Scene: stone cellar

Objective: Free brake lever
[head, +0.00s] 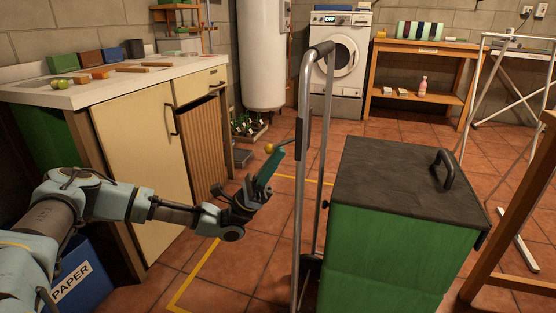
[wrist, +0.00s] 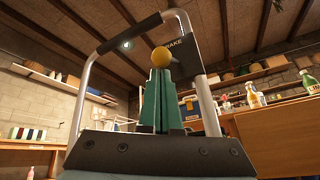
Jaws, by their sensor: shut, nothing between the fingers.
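A tall steel handle frame (head: 303,190) of a cart stands at the centre of the head view. In the wrist view, its bent top (wrist: 95,75) carries a dark plate with partly hidden brake lettering (wrist: 184,42). A yellow ball knob (head: 268,148), apparently the brake lever's end, is left of the frame. The same knob (wrist: 160,60) shows just beyond my fingertips in the wrist view. My gripper (head: 268,168) is shut and empty, its teal fingers pointing up at the knob. I cannot tell whether they touch it. The lever's rod is mostly hidden.
A green box with a dark lid (head: 400,170) stands right of the frame. A workbench cabinet (head: 140,140) is at left, with a blue paper bin (head: 82,280) below. A washing machine (head: 340,60) is behind. The tiled floor between is mostly open.

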